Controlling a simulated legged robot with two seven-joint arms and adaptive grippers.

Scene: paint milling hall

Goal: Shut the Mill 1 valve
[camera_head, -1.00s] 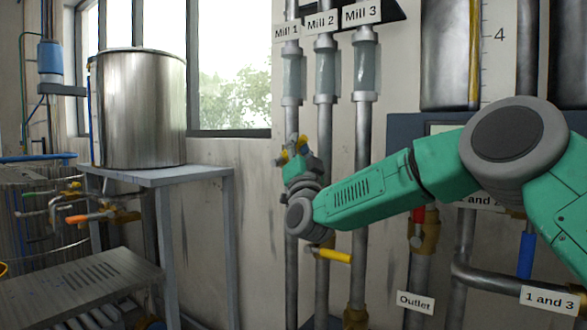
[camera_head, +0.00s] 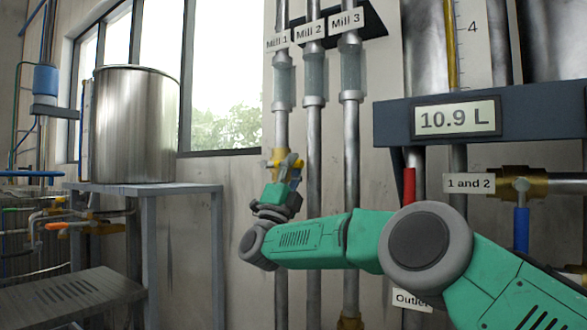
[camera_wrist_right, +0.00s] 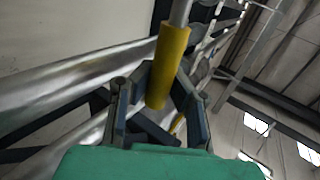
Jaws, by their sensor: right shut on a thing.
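In the right wrist view the yellow handle (camera_wrist_right: 170,60) is a thick sleeve on a metal rod, running down between my fingers. My right gripper (camera_head: 291,168) is shut on this handle; its fingers also show in the wrist view (camera_wrist_right: 158,97). The gripper and wrist partly cover the valve in the head view, so the handle's exact angle is hard to tell. My left gripper is not in view.
The Mill 2 (camera_head: 314,150) and Mill 3 (camera_head: 351,150) pipes run close by on the right. A display (camera_head: 456,119) reads 10.9 L. A steel drum (camera_head: 135,125) stands on a grey table (camera_head: 185,188) at left. A red handle (camera_head: 409,187) and a blue one (camera_head: 521,228) are at right.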

